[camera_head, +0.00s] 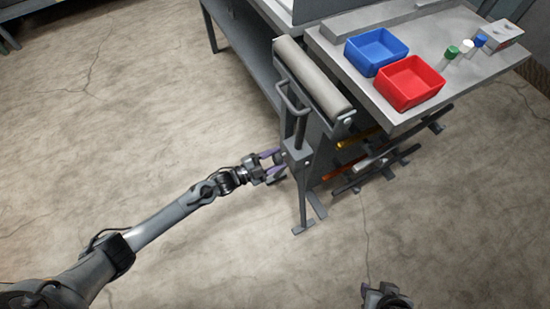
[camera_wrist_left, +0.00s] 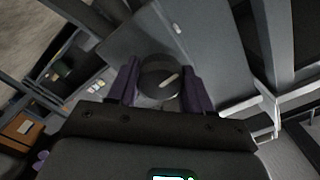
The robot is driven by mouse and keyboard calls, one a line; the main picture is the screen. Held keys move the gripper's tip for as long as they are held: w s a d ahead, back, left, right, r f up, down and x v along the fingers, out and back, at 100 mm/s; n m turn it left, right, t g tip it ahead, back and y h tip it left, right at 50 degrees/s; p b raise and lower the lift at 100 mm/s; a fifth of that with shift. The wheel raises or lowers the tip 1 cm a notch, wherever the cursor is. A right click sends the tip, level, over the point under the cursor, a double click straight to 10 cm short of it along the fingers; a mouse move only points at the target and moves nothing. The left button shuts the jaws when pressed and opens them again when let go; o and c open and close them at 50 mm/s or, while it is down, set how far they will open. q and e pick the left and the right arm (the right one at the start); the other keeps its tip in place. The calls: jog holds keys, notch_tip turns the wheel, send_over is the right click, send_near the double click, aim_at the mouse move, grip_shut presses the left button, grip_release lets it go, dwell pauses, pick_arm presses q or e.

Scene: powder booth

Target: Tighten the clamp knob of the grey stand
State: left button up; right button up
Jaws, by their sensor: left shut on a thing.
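The grey stand (camera_head: 301,203) stands on the floor in front of the workbench, with a long grey roller (camera_head: 314,80) across its top. A clamp block (camera_head: 298,157) sits on its post. My left gripper (camera_head: 275,162) reaches the block from the left. In the left wrist view the dark round clamp knob (camera_wrist_left: 159,76), with a pale line on its face, sits between the two purple fingers, and my left gripper (camera_wrist_left: 160,85) is shut on it. In the head view the knob is hidden by the fingers. My right gripper (camera_head: 385,294) shows only partly at the bottom edge, away from the stand.
The bench top (camera_head: 462,88) beside the stand holds a blue bin (camera_head: 376,52), a red bin (camera_head: 409,84) and several small bottles. Bars on a rack (camera_head: 375,165) stick out below it. The floor left of the stand is open.

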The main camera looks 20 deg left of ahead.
pick_arm(q)
jog(key=shift+d+r, duration=0.1)
jog(key=shift+r, duration=0.15)
jog(key=o, duration=0.8)
jog(key=shift+c, duration=0.2)
jog(key=shift+o, duration=1.4)
jog(key=shift+f, duration=0.15)
jog(key=shift+s+a+p, duration=0.35)
jog(key=shift+s+a, duration=0.1)
jog(key=shift+s, duration=0.05)
jog(key=p+v, duration=0.3)
jog(key=v, duration=0.6)
jog(key=shift+s+a, duration=0.15)
jog(key=shift+s, duration=0.05)
